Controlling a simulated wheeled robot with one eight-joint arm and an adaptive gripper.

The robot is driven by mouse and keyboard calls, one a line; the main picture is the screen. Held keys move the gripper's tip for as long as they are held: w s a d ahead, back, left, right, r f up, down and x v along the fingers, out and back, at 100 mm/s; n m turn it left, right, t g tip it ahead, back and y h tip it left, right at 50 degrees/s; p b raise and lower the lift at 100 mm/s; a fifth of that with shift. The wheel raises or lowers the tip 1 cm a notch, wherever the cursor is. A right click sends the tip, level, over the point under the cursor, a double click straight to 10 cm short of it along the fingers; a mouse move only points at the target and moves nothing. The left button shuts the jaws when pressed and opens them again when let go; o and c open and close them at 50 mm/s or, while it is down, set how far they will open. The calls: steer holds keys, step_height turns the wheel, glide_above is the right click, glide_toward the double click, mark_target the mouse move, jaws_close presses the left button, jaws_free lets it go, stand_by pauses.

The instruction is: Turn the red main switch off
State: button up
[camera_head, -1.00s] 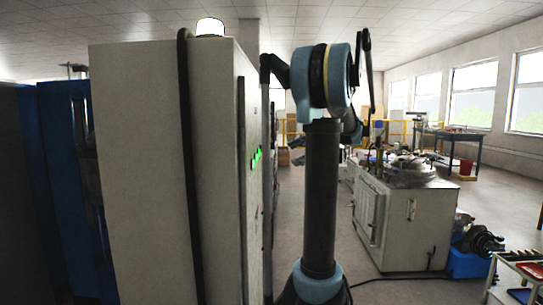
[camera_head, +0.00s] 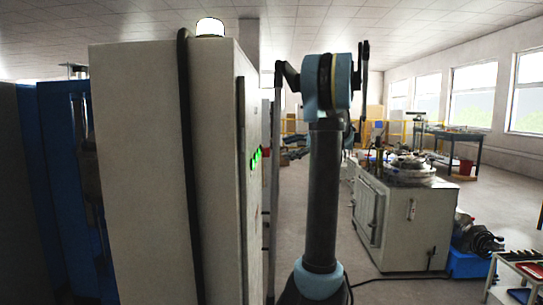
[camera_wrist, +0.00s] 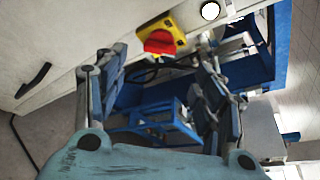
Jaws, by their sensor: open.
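The red main switch (camera_wrist: 160,41) is a red knob on a yellow plate (camera_wrist: 176,30), mounted on the pale cabinet face in the wrist view. My gripper (camera_wrist: 162,60) is open and empty, with one finger on each side of the picture. The switch shows between and beyond the fingertips, nearer the left finger. I see no contact between the fingers and the knob. The remaining distance is hard to judge. In the head view the switch is not visible, as the tall cabinet (camera_head: 140,170) shows mainly its side.
A round white button or lamp (camera_wrist: 210,11) sits right of the switch, and a dark handle (camera_wrist: 33,80) is at the left. Green lights (camera_head: 256,158) show on the cabinet's edge. A grey machine (camera_head: 425,225) stands at the right, with open floor before it.

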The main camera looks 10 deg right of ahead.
mark_target(266, 153)
steer(key=x, duration=0.8)
steer(key=shift+a, duration=0.2)
steer(key=shift+w, duration=0.1)
steer(key=c, duration=1.1)
